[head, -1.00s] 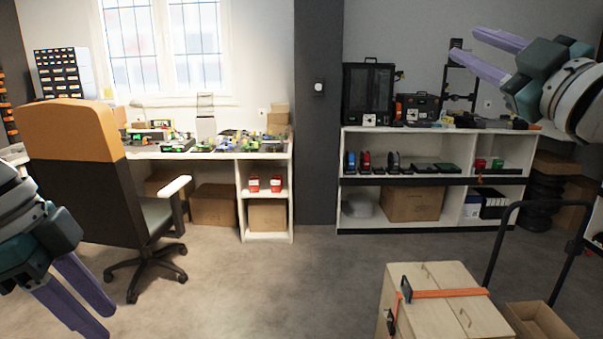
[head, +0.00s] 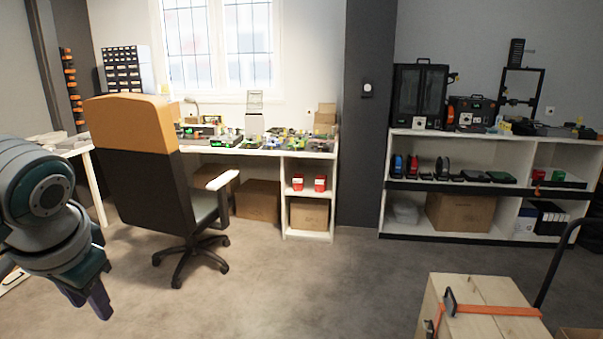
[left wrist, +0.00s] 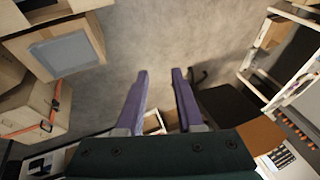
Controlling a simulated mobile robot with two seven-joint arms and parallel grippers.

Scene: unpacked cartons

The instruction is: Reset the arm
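My left gripper (head: 97,296) is at the lower left in the head view, pointing down over the floor, in front of the office chair. In the left wrist view its two purple fingers (left wrist: 160,74) stand apart with nothing between them. My right gripper is out of the head view. No other object is named by the task.
An orange-and-black office chair (head: 133,135) stands before a cluttered white desk (head: 320,153). A white shelf unit (head: 480,186) is at the right. The grey floor (head: 300,285) between is clear.

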